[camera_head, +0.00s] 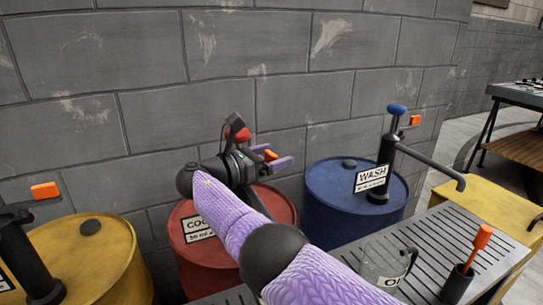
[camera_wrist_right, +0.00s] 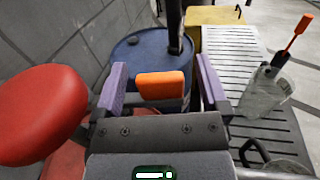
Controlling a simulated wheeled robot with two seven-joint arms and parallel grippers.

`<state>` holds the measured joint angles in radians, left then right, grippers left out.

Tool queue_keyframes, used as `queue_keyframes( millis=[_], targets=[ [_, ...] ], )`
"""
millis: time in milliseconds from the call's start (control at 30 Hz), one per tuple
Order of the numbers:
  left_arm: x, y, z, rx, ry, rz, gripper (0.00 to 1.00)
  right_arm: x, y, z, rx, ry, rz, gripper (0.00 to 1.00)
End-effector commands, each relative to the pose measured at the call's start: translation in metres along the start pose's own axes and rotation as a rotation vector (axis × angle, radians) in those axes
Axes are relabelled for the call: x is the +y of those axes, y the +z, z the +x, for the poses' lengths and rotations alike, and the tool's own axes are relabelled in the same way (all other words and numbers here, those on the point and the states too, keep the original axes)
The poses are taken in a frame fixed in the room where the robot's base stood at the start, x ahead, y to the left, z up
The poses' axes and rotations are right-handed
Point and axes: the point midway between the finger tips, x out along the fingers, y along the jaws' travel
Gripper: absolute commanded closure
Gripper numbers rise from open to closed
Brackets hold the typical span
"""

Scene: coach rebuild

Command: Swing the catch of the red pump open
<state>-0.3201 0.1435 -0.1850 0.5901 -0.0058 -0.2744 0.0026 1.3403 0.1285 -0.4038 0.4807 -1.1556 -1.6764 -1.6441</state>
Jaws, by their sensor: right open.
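The red pump stands on the red drum (camera_head: 192,262), mostly hidden behind my right arm. Its red knob (camera_head: 243,135) shows above my wrist, and large at the left of the right wrist view (camera_wrist_right: 40,115). Its orange catch (camera_head: 270,155) sits by my right gripper (camera_head: 280,157). In the right wrist view the catch (camera_wrist_right: 162,85) lies between the two purple fingers, with gaps on both sides. The right gripper is open. My left gripper is out of view.
A blue drum (camera_head: 325,205) with a pump labelled WASH (camera_head: 388,150) stands to the right. A yellow drum (camera_head: 85,265) with another orange catch (camera_head: 45,190) is at left. A slatted bench (camera_head: 440,245) holds a clear jug (camera_head: 385,262) and an orange-handled tool (camera_head: 480,240). A block wall (camera_head: 290,60) rises behind.

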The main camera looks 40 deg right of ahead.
Motion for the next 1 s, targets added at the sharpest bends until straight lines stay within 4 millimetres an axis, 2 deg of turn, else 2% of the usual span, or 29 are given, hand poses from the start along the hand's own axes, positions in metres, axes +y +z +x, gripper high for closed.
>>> queue_keyframes(
  millis=[133,267,400,500,1000],
  targets=[
    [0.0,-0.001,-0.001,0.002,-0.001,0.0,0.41,0.001,0.001,-0.016,0.001,0.003,0.001,0.06],
    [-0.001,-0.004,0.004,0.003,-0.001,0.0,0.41,0.001,-0.002,-0.051,0.0,0.005,-0.001,0.06],
    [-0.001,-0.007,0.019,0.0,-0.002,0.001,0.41,0.001,-0.006,-0.082,0.0,0.003,-0.001,0.06],
    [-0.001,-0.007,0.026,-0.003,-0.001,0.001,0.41,0.001,-0.005,-0.095,0.0,0.002,-0.002,0.06],
    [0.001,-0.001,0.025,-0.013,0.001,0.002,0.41,0.0,0.0,-0.099,0.0,0.0,0.0,0.06]
  ],
)
